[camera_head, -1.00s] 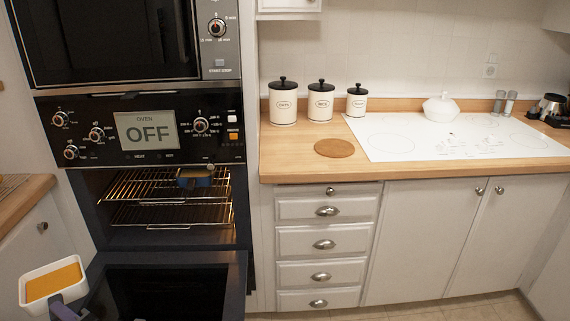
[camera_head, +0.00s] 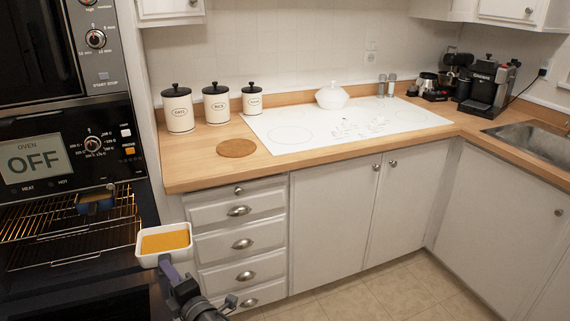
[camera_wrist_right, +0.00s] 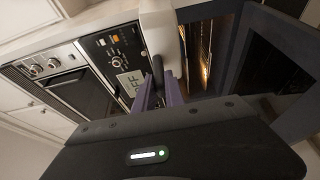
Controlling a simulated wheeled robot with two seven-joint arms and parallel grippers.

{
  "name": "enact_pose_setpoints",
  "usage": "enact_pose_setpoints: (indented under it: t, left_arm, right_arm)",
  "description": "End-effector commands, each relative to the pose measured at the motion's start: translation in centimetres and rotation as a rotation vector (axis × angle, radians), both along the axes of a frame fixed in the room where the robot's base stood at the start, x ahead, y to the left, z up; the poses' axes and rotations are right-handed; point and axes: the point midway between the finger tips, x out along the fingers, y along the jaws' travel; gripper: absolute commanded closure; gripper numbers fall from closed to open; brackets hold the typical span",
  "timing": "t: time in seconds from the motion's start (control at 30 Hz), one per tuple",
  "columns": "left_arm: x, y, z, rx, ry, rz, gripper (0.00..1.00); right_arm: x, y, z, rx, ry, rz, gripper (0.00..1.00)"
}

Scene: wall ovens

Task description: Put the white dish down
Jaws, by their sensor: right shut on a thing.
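The white dish (camera_head: 139,249), with a flat orange filling, is held in the air in front of the oven's right edge and the drawers. My right gripper (camera_head: 166,264) is shut on its near side. In the right wrist view, the purple-grey fingers (camera_wrist_right: 165,88) are closed at the white dish (camera_wrist_right: 158,30), which is seen from its side. The dish looks about level in the head view. A round cork mat (camera_head: 237,148) lies bare on the wooden counter (camera_head: 200,172), up and right of the dish. My left gripper is not in view.
The oven stands open, with wire racks (camera_head: 40,232) and a small blue dish (camera_head: 96,206) inside. Three canisters (camera_head: 215,106) stand behind the mat. A white cooktop (camera_head: 350,125) with a lidded white pot (camera_head: 331,97) lies to the right. Counter around the mat is clear.

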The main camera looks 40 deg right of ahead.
Motion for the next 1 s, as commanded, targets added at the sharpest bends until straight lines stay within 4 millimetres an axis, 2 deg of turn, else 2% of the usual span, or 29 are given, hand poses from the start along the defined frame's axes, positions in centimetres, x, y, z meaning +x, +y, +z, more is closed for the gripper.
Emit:
enact_pose_setpoints:
  t: [0.43,0.57,0.67,0.77,0.87,1.0]
  left_arm:
    - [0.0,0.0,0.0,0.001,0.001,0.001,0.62]
    - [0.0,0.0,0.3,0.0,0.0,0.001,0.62]
    - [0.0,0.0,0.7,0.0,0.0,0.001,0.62]
    - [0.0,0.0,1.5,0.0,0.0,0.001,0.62]
    - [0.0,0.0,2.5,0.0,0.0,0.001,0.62]
    - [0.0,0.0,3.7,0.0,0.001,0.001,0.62]
  right_arm:
    - [0.1,0.0,0.2,0.0,-0.006,0.0,1.0]
    - [0.1,-1.2,0.2,0.002,-0.006,-0.025,1.0]
    - [0.2,-3.5,0.2,0.004,-0.006,-0.072,1.0]
    - [0.3,-7.4,0.3,0.007,-0.007,-0.151,1.0]
    - [0.5,-12.3,0.7,0.01,-0.011,-0.249,1.0]
    - [1.2,-19.1,2.8,0.011,-0.018,-0.36,1.0]
